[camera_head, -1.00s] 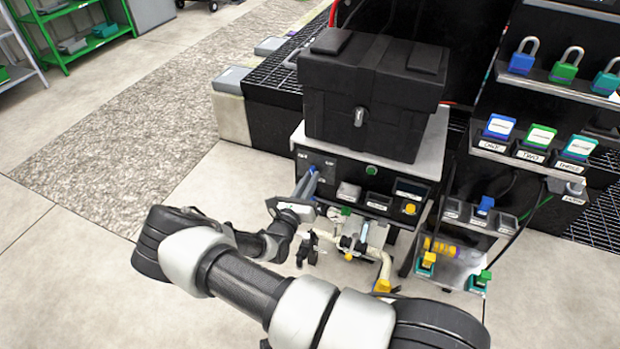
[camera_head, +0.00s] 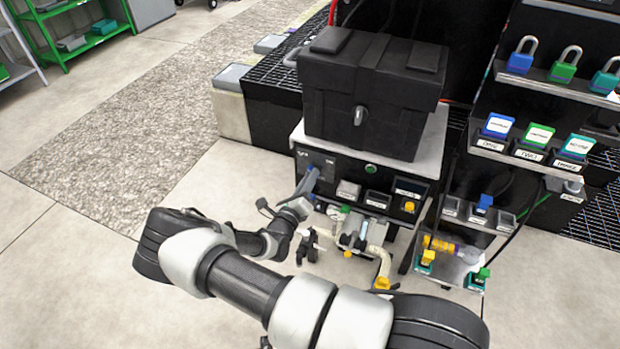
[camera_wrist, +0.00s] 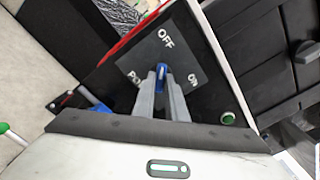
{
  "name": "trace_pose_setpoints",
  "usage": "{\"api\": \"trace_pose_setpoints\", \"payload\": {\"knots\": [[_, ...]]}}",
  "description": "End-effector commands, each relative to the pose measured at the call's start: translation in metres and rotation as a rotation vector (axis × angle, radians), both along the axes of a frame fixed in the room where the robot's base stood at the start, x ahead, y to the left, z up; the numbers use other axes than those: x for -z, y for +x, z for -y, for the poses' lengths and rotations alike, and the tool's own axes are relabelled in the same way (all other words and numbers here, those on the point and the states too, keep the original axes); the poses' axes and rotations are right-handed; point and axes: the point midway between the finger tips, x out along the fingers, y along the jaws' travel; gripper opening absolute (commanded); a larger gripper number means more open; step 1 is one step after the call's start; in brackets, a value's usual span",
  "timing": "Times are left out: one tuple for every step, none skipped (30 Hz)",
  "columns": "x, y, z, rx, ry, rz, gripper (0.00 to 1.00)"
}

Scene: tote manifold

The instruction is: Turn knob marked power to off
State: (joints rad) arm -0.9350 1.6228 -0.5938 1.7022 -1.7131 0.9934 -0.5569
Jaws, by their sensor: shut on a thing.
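The power knob (camera_wrist: 162,71) is blue with a pale pointer line and sits on a dark plate (camera_wrist: 183,52) marked OFF, ON and a partly hidden word beginning "PO". In the wrist view the knob's visible end points up toward the word OFF. My gripper (camera_wrist: 162,82) is shut on the knob, with a grey finger on each side of it. The fingers hide the knob's lower part. In the head view my gripper (camera_head: 308,180) reaches the upper left of the black front panel (camera_head: 340,176), and the knob is mostly hidden there.
A green round button (camera_head: 371,169) sits right of the knob on the panel. A black case (camera_head: 370,95) stands on top of the unit. Pipes and valves (camera_head: 355,235) lie below the panel. Open floor lies at left.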

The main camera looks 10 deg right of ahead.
Motion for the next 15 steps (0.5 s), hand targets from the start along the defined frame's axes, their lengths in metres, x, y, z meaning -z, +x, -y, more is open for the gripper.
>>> {"api": "trace_pose_setpoints", "payload": {"knots": [[0.0017,-0.0012,-0.0001,0.0,-0.003,-0.006,0.0],[0.0017,-0.0012,-0.0001,0.0,-0.003,-0.006,0.0],[0.0017,-0.0012,-0.0001,0.0,-0.004,-0.006,0.0],[0.0017,-0.0012,-0.0001,0.0,-0.004,-0.006,0.0],[0.0017,-0.0012,-0.0001,0.0,-0.004,-0.006,0.0],[0.0017,-0.0012,-0.0001,0.0,-0.004,-0.006,0.0],[0.0018,-0.0013,-0.0001,0.0,-0.004,-0.006,0.0],[0.0018,-0.0013,-0.0001,0.0,-0.004,-0.006,0.0],[0.0018,-0.0013,-0.0001,0.0,-0.004,-0.006,0.0],[0.0018,-0.0013,-0.0001,0.0,-0.004,-0.006,0.0],[0.0018,-0.0013,-0.0001,-0.001,-0.004,-0.007,0.15],[0.0017,-0.0012,0.0,0.0,-0.004,-0.006,0.22],[0.0015,-0.0012,0.0,0.0,-0.004,-0.006,0.27],[0.0014,-0.0011,0.0,0.0,-0.004,-0.006,0.3],[0.0013,-0.001,0.0,-0.001,-0.004,-0.005,0.3]]}}
